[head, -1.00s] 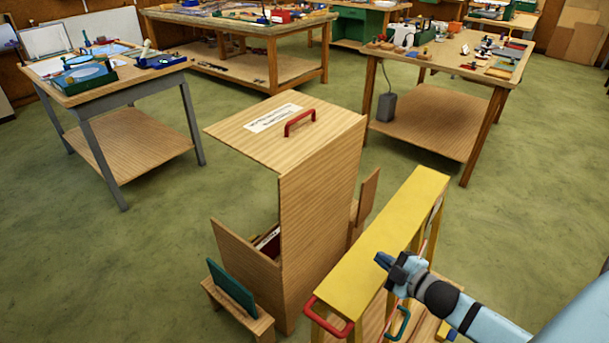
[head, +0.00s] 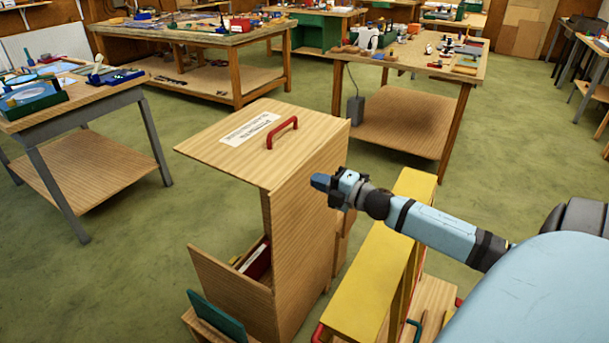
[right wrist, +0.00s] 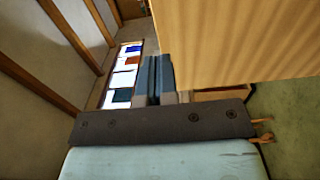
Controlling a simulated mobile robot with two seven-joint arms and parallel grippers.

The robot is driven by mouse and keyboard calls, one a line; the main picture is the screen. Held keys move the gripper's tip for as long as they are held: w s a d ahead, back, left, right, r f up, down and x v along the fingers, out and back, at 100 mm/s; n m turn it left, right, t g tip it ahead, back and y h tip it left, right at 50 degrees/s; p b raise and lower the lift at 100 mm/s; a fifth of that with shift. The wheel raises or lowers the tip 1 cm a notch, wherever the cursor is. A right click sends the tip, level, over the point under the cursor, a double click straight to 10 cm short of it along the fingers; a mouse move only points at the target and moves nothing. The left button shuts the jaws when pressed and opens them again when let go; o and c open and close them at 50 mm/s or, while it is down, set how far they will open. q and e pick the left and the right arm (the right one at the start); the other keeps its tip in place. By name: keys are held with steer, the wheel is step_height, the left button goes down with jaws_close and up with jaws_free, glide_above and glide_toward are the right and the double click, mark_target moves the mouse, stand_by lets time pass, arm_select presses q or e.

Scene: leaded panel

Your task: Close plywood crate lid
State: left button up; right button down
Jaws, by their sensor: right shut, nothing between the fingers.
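The plywood crate (head: 301,235) stands on the floor in the middle of the head view. Its lid (head: 225,145) is a flat board at the top, with a red handle (head: 281,132) and a white label (head: 249,129). The lid overhangs to the left above a lower open compartment that holds a red-edged item (head: 257,262). My right gripper (head: 318,181) is shut and empty, beside the crate's right side just below lid height; I cannot tell whether it touches. In the right wrist view, a plywood face (right wrist: 240,40) fills the upper right beside the shut fingers (right wrist: 152,72). My left gripper is not in view.
A yellow-topped stand (head: 375,285) is close to the crate's right, under my right arm. A green board (head: 215,315) stands at the crate's front left. Cluttered workbenches (head: 410,62) line the back and left. Green floor is open between them.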

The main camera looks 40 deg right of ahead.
mark_target(296, 172)
steer(key=shift+x, duration=2.2)
steer(key=shift+w, duration=0.1)
